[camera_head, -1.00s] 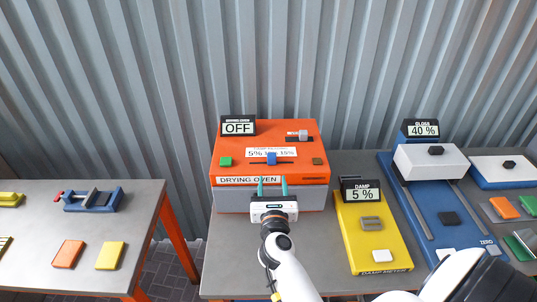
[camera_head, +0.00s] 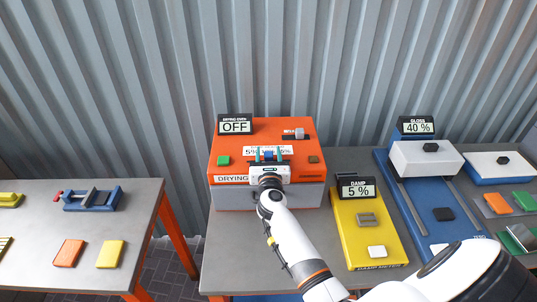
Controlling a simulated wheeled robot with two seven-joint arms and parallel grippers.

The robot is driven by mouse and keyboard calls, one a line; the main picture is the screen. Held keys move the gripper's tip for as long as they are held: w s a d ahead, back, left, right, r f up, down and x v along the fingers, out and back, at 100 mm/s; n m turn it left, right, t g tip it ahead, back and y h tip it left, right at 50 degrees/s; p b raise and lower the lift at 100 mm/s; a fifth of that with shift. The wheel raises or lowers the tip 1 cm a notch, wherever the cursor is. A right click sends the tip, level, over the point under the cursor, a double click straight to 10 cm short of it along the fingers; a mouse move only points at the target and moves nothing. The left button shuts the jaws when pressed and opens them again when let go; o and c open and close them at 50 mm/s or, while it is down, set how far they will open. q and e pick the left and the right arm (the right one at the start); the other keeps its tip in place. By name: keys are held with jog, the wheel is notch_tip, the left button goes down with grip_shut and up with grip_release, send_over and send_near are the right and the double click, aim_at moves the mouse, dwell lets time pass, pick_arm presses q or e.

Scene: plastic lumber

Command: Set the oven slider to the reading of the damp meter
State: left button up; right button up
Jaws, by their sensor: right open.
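The orange drying oven (camera_head: 230,183) stands at the back of the right table, and its display (camera_head: 236,126) reads OFF. Its blue slider knob (camera_head: 268,155) is on the front slot, below a label marked 5% at the left end. My right gripper (camera_head: 268,153) is open over the front of the oven, its teal fingers on either side of the blue knob; I cannot tell if they touch it. The gripper hides part of the slot and label. The yellow damp meter (camera_head: 352,238) lies right of the oven, and its display (camera_head: 357,191) reads 5 %. My left gripper is not in view.
The oven also has a green button (camera_head: 223,160), a brown button (camera_head: 314,159) and a grey slider (camera_head: 299,134). The blue gloss meter (camera_head: 423,228) reading 40 % stands at the right. A left table (camera_head: 138,205) holds a blue vise (camera_head: 92,199) and coloured blocks.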

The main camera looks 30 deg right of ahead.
aim_at(250, 155)
grip_shut()
jog(key=w+a+b, duration=0.1)
jog(key=a, duration=0.1)
jog(key=w+a+b, duration=0.1)
jog(key=a, duration=0.1)
jog(key=shift+w+f, duration=0.15)
jog(key=shift+w, duration=0.05)
jog(key=shift+w+a, duration=0.2)
jog(key=shift+a, duration=0.1)
jog(key=shift+c, duration=1.6)
grip_release()
jog(key=o, duration=0.3)
jog(key=shift+a, duration=0.15)
